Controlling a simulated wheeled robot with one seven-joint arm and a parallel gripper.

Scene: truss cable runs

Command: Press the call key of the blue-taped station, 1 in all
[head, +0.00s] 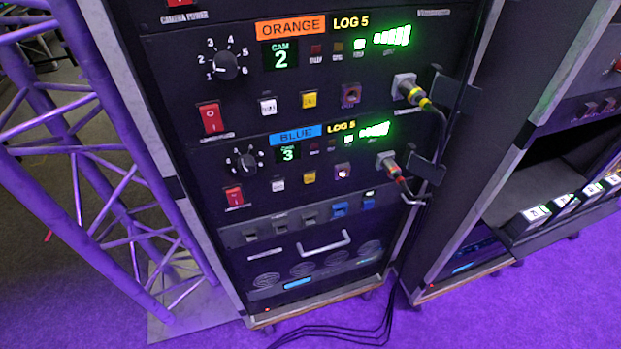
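The blue-taped station is the lower camera panel in the rack, with a blue tape label (296,134) reading BLUE and a display (289,153) showing 3. Along its lower row are a red rocker switch (234,196), a white key (278,185), a yellow key (309,177) and a pinkish key (343,171) with a bright glow. The lettering on these keys is too small to read, so I cannot tell which is the call key. A rotary knob (245,162) sits at the panel's left. My gripper is not in view.
The orange-taped station (291,27) sits directly above with similar keys. Cable plugs (409,89) and (388,163) stick out at the right. A purple truss (100,160) stands left of the rack, another rack (500,170) right. Cables (345,331) lie on the purple floor in front.

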